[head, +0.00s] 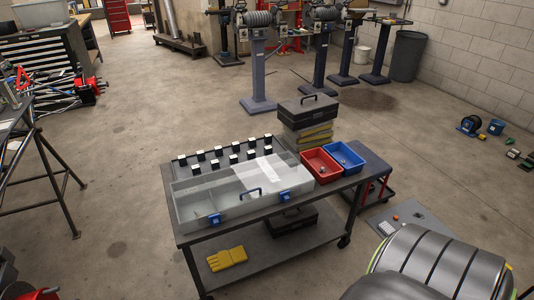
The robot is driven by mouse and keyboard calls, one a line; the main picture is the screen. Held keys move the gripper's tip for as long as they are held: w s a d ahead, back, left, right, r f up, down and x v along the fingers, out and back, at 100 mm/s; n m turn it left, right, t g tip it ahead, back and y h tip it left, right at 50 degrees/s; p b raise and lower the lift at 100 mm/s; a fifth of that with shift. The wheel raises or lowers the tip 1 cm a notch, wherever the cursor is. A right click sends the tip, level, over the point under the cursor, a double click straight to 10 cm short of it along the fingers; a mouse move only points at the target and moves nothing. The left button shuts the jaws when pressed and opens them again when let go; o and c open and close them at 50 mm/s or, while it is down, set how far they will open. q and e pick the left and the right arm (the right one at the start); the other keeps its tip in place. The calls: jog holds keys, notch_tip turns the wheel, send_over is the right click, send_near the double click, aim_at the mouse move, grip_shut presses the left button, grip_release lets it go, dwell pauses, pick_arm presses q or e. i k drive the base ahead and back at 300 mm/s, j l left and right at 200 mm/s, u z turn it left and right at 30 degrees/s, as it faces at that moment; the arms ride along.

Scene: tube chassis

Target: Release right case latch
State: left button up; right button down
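A grey case (178,208) lies on top of a dark cart, its long front side facing me. The right case latch (285,196) is a small blue piece on the front wall near the right corner. Inside the case are pale compartments and a whitish sheet (258,172). Neither of my grippers shows in the head view, and nothing is seen touching the latch.
Red (320,180) and blue (359,163) bins stand right of the case. Stacked cases (307,108) stand behind it. Rows of small black-and-white blocks line its back.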

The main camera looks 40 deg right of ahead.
aim_at(285, 196)
jog(key=z, duration=1.2)
